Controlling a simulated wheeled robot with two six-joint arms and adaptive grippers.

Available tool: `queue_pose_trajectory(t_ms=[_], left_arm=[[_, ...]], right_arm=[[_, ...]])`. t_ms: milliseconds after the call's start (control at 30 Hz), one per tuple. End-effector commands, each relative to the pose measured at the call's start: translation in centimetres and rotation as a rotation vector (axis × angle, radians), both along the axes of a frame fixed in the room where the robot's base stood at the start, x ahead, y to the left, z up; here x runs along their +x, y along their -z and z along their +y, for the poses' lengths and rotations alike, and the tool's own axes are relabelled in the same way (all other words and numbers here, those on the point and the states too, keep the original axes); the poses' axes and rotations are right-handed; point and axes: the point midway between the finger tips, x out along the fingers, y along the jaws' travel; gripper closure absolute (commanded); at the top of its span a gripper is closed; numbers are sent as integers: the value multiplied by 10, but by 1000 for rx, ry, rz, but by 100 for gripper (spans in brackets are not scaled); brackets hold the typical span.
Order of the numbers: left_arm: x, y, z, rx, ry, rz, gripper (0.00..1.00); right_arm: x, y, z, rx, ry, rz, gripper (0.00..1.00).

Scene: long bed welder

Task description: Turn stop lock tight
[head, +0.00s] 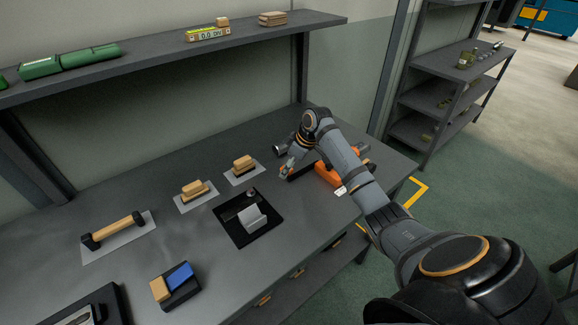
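An orange device (328,175) with dark parts lies at the right end of the grey workbench, partly hidden behind my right arm. I cannot pick out the stop lock on it. My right gripper (287,168) is just left of the orange device, low over the bench, pointing down and left. Its fingers are small and partly covered, so I cannot tell whether they are open or touch anything. A dark round end (279,149) shows just behind the gripper; I cannot tell what it belongs to. My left gripper is out of view.
A black tray (233,229) with a light grey block sits left of the gripper. Wooden blocks on plates (243,165), a wooden-handled bar (112,230) and a blue-and-wood block (177,283) lie further left. A shelf (150,55) overhangs the back. Bare bench lies front right of the tray.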

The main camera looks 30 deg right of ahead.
Motion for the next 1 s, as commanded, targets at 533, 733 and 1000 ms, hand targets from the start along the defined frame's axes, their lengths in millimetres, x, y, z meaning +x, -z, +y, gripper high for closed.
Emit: queue_pose_trajectory(t_ms=[533,733,1000], left_arm=[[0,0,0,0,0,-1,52],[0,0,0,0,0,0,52],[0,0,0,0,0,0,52]], right_arm=[[0,0,0,0,1,0,93],[0,0,0,0,1,0,93],[0,0,0,0,1,0,93]])
